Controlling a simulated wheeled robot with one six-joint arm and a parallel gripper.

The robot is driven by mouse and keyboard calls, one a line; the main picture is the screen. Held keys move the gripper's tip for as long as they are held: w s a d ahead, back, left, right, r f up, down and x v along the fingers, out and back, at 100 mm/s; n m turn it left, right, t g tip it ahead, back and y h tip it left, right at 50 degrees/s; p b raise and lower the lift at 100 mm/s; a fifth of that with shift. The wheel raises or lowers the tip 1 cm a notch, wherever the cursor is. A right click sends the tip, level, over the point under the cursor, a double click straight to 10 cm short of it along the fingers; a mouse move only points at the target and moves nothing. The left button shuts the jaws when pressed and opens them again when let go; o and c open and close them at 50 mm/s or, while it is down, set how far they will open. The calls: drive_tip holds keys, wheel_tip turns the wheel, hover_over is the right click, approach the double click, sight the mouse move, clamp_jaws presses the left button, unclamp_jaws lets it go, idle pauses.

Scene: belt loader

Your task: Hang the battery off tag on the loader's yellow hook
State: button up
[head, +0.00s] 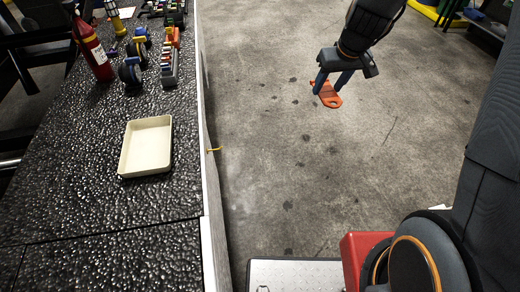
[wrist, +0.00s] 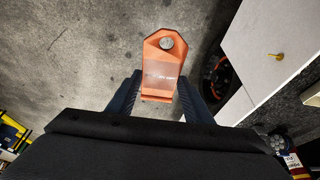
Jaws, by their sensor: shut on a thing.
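My gripper (head: 333,82) is shut on an orange tag (head: 331,99) and holds it in the air over the concrete floor, to the right of the loader. In the wrist view the tag (wrist: 164,60) lies between my two fingers (wrist: 163,92), with its holed end pointing away from them. Its lettering is too small to read. The yellow hook (head: 215,149) sticks out from the loader's pale side panel. It also shows in the wrist view (wrist: 277,57), at the upper right. The tag and hook are well apart.
The loader's black textured belt (head: 80,210) fills the left. An empty cream tray (head: 147,146) lies on it. A red fire extinguisher (head: 92,47) and several coloured items stand farther back. The floor between the loader and my gripper is clear.

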drive_tip(key=s+a+f+m+g+y+b, duration=0.2)
drive_tip(key=a+f+m+g+y+b, duration=0.2)
drive_tip(key=a+f+m+y+b, duration=0.65)
drive_tip(key=s+a+f+m+g+y+b, duration=0.25)
drive_tip(key=a+f+m+b, duration=0.4)
drive_tip(key=a+f, duration=0.85)
drive_tip(key=s+a+f+m+p, duration=0.1)
drive_tip(key=a+f, duration=0.3)
drive_tip(key=a, duration=0.4)
drive_tip(key=shift+s+g, duration=0.25)
drive_tip(key=shift+g, duration=0.1)
idle(0.6)
drive_tip(key=o, duration=1.1)
